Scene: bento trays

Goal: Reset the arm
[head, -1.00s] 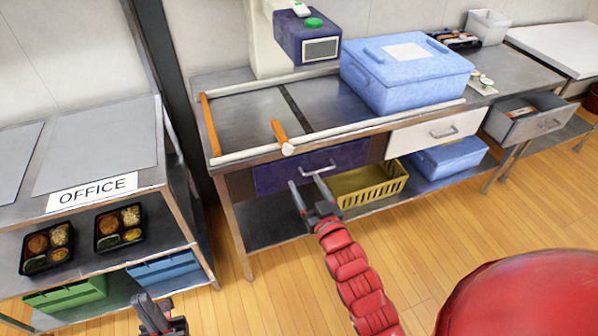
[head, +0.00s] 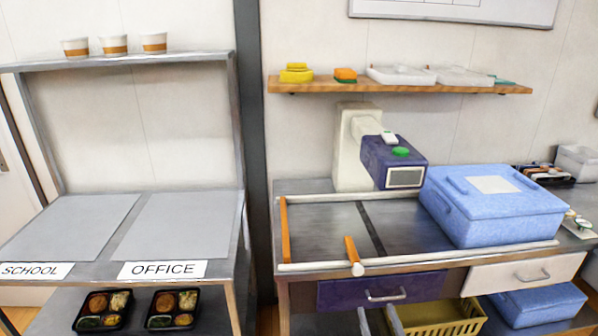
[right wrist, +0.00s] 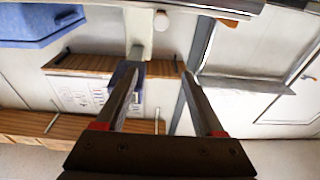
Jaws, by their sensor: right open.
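My right gripper (head: 378,318) shows only as two grey fingertips at the bottom edge of the head view, in front of the dark blue drawer (head: 385,290) and the yellow basket (head: 435,318). In the right wrist view the gripper (right wrist: 160,73) has its two fingers spread apart with nothing between them. The rest of the right arm is out of the head view. My left gripper is not in view.
A blue lidded box (head: 500,215) stands on the metal workbench (head: 330,222) beside a labelling device (head: 395,160). The shelf unit at left holds bento trays (head: 173,308) below the OFFICE sign (head: 162,269). Its upper surface is clear.

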